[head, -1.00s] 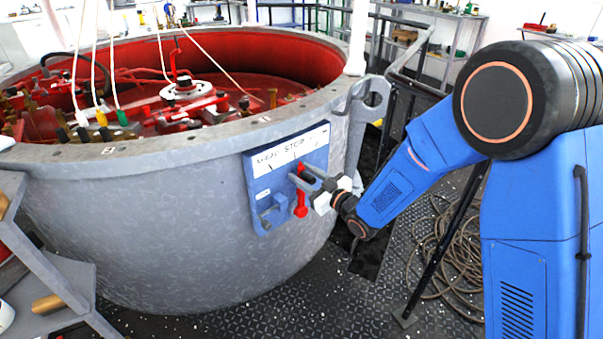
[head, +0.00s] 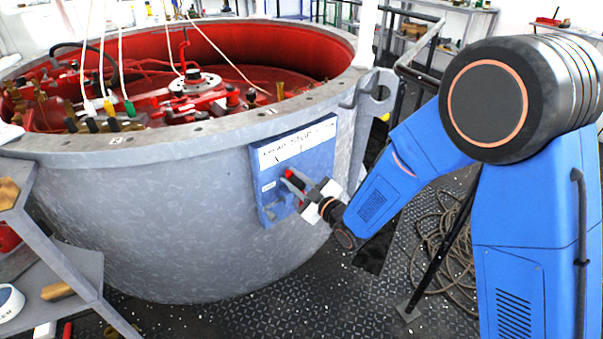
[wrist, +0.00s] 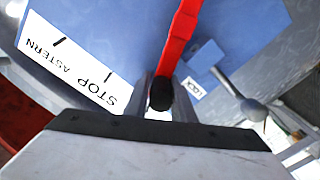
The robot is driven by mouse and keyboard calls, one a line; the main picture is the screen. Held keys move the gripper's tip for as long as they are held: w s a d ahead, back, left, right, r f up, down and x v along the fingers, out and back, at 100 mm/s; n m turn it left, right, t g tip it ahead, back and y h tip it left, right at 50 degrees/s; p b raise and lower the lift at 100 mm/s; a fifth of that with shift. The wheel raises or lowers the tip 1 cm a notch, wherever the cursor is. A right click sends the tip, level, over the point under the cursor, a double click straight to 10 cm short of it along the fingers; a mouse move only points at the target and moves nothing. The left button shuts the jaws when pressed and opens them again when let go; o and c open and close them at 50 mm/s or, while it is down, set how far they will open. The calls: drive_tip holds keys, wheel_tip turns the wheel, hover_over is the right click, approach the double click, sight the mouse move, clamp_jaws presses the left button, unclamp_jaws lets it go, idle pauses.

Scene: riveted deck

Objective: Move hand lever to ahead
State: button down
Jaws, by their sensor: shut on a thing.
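The blue panel (head: 269,202) is fixed to the side of the big grey tub. Its white label strip (head: 285,153) is blurred in the head view; in the wrist view the strip (wrist: 78,70) shows STOP and ASTERN upside down. The rest is hidden behind my gripper. The red hand lever (head: 288,173) shows at the fingertips and runs upward in the wrist view (wrist: 182,40), with a black knob (wrist: 161,94) at its near end. The knob lies past the STOP mark, away from ASTERN. My gripper (head: 293,181) is shut on the lever near this knob.
A small blue block (wrist: 205,56) and a LOCK label (wrist: 193,90) sit beside the lever on the panel. The grey tub (head: 170,220) has a flat rim. A shelf (head: 60,275) stands at left. Coiled rope (head: 440,255) lies on the deck at right.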

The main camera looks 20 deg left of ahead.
drive_tip(key=shift+s+a+f+n, duration=0.15)
drive_tip(key=shift+s+f+n, duration=0.25)
drive_tip(key=shift+s, duration=0.1)
drive_tip(key=c, duration=1.6)
unclamp_jaws()
drive_tip(key=shift+s, duration=0.1)
drive_tip(key=shift+o, duration=0.2)
drive_tip(key=shift+r, duration=0.1)
